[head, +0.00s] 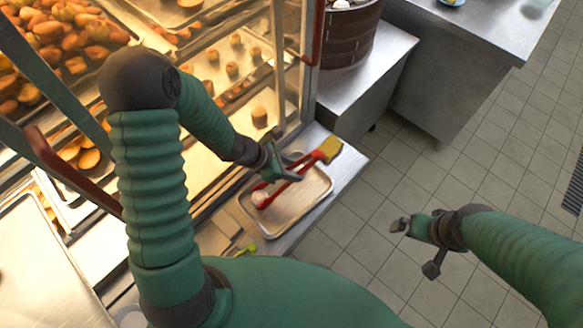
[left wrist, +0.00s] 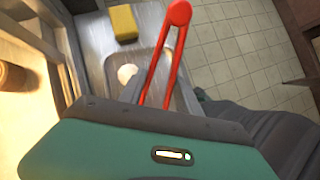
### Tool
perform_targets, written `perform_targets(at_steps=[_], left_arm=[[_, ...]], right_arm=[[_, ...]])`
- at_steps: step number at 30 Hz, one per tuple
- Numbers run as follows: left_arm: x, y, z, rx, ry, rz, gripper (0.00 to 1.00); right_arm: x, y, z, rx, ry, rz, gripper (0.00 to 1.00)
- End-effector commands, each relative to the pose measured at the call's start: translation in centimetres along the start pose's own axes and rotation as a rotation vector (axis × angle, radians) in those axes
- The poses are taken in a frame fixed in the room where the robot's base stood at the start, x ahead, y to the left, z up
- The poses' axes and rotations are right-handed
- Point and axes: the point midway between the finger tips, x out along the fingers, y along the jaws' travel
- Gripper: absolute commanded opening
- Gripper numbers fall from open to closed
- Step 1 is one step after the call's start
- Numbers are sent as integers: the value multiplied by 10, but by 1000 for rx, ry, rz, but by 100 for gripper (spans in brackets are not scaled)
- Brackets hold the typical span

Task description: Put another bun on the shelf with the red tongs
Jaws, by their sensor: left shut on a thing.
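My left gripper (head: 284,168) is shut on the red tongs (head: 290,182), above the tray (head: 319,203) on the steel counter. The tongs also show in the left wrist view (left wrist: 167,50), hinge end up, with their tips hidden behind the gripper. A pale bun (head: 259,198) is at the tray's left side by the tong tips; it also shows in the left wrist view (left wrist: 127,73). I cannot tell whether the tips touch it. The lit shelf (head: 212,70) of the glass case holds several small buns. My right gripper (head: 416,246) is open and empty over the floor.
A yellow sponge (head: 330,148) lies at the tray's far right, near the tongs' hinge end. The case's upright post (head: 312,35) stands beyond. A dark steamer (head: 348,38) sits on the steel counter behind. Tiled floor is clear at right.

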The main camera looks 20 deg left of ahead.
Motion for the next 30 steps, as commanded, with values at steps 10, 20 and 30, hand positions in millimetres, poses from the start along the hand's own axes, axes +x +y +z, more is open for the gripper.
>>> perform_targets(at_steps=[10,20,30], left_arm=[[-45,0,34,1,-1,1,0],[-83,-1,63,1,-1,0,0],[-93,-1,71,1,-1,0,0]], right_arm=[[-49,0,-12,0,0,0,100],[-89,0,-21,0,0,0,100],[-100,0,-24,0,0,0,100]])
